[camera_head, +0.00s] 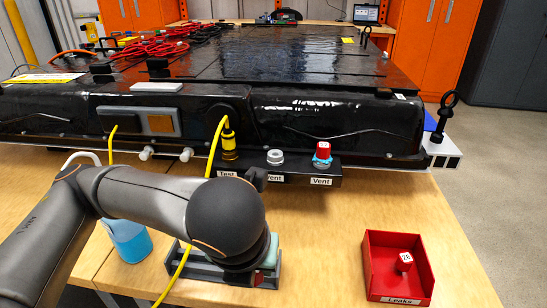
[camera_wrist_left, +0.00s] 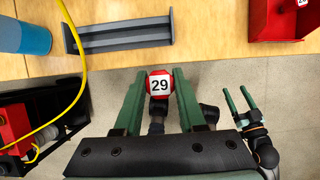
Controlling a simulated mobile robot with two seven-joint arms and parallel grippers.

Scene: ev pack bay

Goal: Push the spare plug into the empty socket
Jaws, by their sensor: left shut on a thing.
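My left gripper (camera_wrist_left: 158,76) is shut on a red plug (camera_wrist_left: 160,86) with a white label reading 29, in the left wrist view. In the head view my left arm hides the plug and most of that gripper. On the battery pack's front, a black bracket (camera_head: 300,175) carries a pale grey middle socket (camera_head: 275,157) with no red plug visible in it. To its right a red plug with a blue collar (camera_head: 322,152) stands upright. To its left a yellow fitting (camera_head: 228,142) joins a yellow hose. My right gripper (camera_wrist_left: 236,90) is open and empty in the left wrist view.
A red bin (camera_head: 398,290) labelled Leaks, at the right, holds another red plug (camera_head: 404,261). The yellow hose (camera_head: 180,265) crosses beside my left arm.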

